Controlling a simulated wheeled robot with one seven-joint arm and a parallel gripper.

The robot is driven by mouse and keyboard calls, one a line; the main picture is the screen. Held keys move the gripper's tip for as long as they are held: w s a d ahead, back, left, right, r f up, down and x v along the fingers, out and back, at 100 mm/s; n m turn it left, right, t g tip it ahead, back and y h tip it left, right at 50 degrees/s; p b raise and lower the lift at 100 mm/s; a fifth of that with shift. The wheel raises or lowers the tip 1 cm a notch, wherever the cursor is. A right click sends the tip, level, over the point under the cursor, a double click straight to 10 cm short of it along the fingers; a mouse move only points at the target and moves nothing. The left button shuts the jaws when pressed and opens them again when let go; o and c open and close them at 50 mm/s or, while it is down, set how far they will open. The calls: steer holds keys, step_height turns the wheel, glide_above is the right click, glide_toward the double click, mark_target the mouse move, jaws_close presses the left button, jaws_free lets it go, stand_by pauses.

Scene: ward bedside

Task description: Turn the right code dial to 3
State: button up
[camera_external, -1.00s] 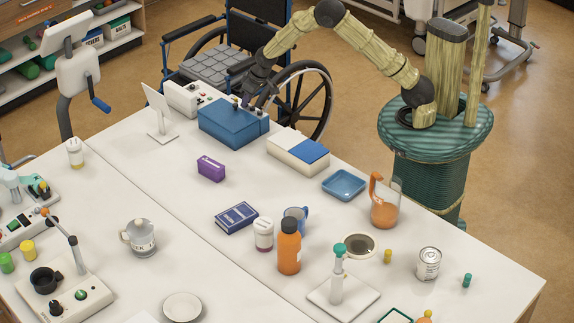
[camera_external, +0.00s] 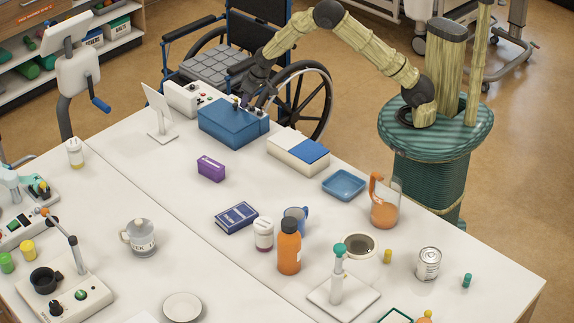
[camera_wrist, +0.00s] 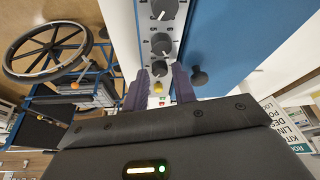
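The blue box (camera_external: 228,124) stands at the table's far edge. In the wrist view its blue top (camera_wrist: 225,45) lies beside a grey panel with three dark dials in a row. The top dial (camera_wrist: 164,9) and the middle dial (camera_wrist: 161,43) show white pointer marks; the lowest dial (camera_wrist: 159,68) is between my fingertips. My gripper (camera_wrist: 159,72) has its fingers apart, one on each side of that dial, and I cannot tell if they touch it. In the external view my gripper (camera_external: 252,103) is at the box's far side, and the dials are too small to read.
A black knob (camera_wrist: 199,77) sticks out of the blue box close to my finger. A white control box (camera_external: 188,98) and a blue-and-white box (camera_external: 298,151) flank it. A wheelchair (camera_external: 300,95) stands behind the table. A purple box (camera_external: 211,168) lies in front.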

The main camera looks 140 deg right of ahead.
steer(key=v, duration=1.7)
steer(key=shift+a+b, duration=0.15)
steer(key=shift+b, duration=0.3)
steer(key=shift+r, duration=0.1)
steer(key=w+a+f+n+t+y+p, duration=0.1)
steer(key=w+a+n, duration=0.35)
steer(key=a, duration=0.75)
steer(key=w+a+n+t+y+p, duration=0.1)
steer(key=w+a+n, duration=0.35)
steer(key=a, duration=0.85)
steer(key=s+a+n+y+p, duration=0.1)
steer(key=s+a+n, duration=0.1)
steer(key=a, duration=0.9)
steer(key=s+a+f+n+y, duration=0.1)
steer(key=s+a+n, duration=0.2)
steer(key=a, duration=0.7)
steer(key=shift+a+f+n+g+p, duration=0.3)
steer(key=shift+a+n+p, duration=0.1)
steer(key=shift+n, duration=0.1)
